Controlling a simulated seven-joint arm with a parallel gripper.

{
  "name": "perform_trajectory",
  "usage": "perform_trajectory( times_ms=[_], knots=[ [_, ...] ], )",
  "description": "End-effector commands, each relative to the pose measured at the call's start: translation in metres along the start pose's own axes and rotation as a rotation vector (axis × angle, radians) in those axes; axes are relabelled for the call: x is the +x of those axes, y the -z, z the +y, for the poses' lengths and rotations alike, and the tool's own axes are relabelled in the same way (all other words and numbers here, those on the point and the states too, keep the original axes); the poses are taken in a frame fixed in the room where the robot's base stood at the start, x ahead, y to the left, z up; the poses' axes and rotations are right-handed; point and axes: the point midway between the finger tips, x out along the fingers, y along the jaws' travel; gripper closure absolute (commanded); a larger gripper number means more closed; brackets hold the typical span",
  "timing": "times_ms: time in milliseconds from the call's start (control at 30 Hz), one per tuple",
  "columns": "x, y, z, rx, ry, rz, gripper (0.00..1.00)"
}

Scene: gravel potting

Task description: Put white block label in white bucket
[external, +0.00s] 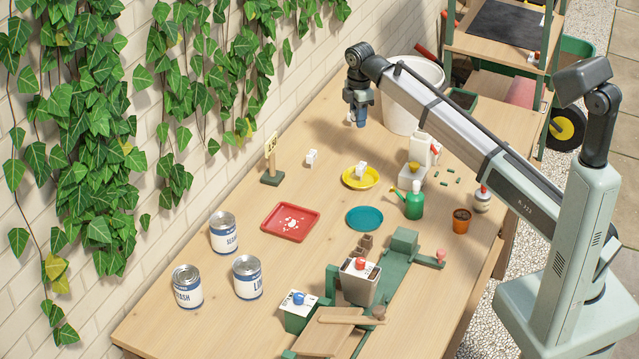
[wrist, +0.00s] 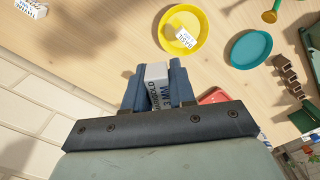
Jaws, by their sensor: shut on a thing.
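My gripper (external: 358,113) is shut on a white block label (wrist: 156,74), held above the far part of the table. In the wrist view the block shows between the two fingers (wrist: 157,88), with dark print on its side. The white bucket (external: 400,113) stands on the table just right of my gripper in the external view, partly behind my arm. A second white block (external: 311,157) stands on the bare table, also at the top left of the wrist view (wrist: 31,8). Another white block (external: 361,169) sits in the yellow saucer (external: 347,181).
A small sign (external: 271,165) stands near the wall. Bare table lies around the lone block.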

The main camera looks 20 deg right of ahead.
Motion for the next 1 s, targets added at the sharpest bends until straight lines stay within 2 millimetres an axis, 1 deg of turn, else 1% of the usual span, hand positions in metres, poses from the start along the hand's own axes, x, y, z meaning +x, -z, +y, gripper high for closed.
perform_trajectory(
  times_ms=[33,267,300,467,500,700,800,867,1000],
  knots=[
    [-0.006,-0.019,0.013,0.027,0.0,0.0,1.0],
    [-0.028,-0.099,0.054,0.133,-0.001,0.0,1.0],
    [-0.032,-0.113,0.061,0.151,-0.001,0.0,1.0],
    [-0.05,-0.169,0.085,0.219,0.0,0.0,1.0],
    [-0.054,-0.184,0.091,0.235,0.0,0.0,1.0],
    [-0.079,-0.245,0.116,0.294,-0.001,0.0,1.0],
    [-0.091,-0.27,0.128,0.308,0.0,0.0,1.0],
    [-0.101,-0.281,0.138,0.309,0.0,0.0,1.0],
    [-0.117,-0.281,0.158,0.271,0.0,0.0,1.0]
  ],
)
